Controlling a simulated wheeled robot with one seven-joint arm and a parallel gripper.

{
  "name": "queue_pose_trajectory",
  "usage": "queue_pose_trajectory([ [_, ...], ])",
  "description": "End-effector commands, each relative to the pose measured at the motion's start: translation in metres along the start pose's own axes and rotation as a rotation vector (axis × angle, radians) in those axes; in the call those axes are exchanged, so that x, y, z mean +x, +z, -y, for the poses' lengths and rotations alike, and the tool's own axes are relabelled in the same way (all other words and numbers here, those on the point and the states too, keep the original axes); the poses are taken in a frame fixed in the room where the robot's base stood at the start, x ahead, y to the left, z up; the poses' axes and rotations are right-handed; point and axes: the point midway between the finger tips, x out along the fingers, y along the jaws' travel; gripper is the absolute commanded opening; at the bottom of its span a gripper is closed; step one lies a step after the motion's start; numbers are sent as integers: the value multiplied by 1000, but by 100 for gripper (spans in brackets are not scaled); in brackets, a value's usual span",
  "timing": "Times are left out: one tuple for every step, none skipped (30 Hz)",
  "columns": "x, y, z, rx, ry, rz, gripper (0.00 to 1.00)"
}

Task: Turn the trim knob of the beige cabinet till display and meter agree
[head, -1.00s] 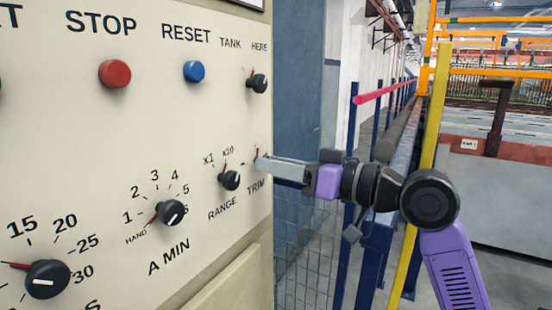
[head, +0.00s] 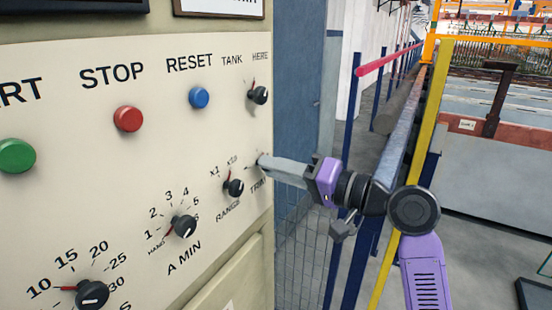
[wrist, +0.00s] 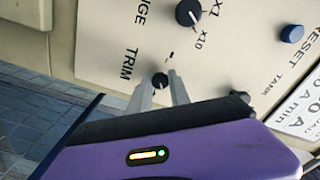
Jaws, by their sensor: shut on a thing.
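The beige cabinet (head: 205,135) fills the left of the head view. Its small black trim knob (wrist: 160,80) shows between my fingertips in the wrist view, beside the TRIM label (wrist: 128,63). My gripper (head: 262,162) reaches the panel's right edge in the head view, just above its TRIM label. My gripper (wrist: 160,86) is shut on the knob, with one finger on each side. In the head view the fingers mostly hide the knob. No readable display or meter face is in view; only the lower edge of a dark frame shows at the top left.
The black range knob (head: 233,187) is close left of my fingers, with the tank knob (head: 258,95) above. The blue reset button (head: 199,97) and red stop button (head: 128,119) are further left. A blue post and yellow rail (head: 410,190) stand near my arm.

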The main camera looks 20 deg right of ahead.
Motion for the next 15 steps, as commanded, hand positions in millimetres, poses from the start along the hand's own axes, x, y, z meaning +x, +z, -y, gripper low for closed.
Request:
queue_pose_trajectory([
  [0,-2,2,15,0,-2,0],
  [0,-2,1,22,0,-3,0],
  [-1,-2,1,30,0,-3,0],
  [-1,-2,1,35,0,-4,0],
  [-1,-2,0,40,0,-4,0],
  [-1,-2,0,45,0,-4,0],
  [-1,-2,0,48,0,-4,0],
  [-1,-2,0,50,0,-5,0],
  [-1,-2,0,52,0,-5,0],
  [-1,-2,0,53,0,-5,0],
  [-1,-2,0,53,0,-5,0],
  [-1,-2,0,54,0,-5,0],
  [-1,-2,0,54,0,-5,0],
  [-1,-2,0,53,0,-5,0],
  [-1,-2,0,53,0,-5,0],
])
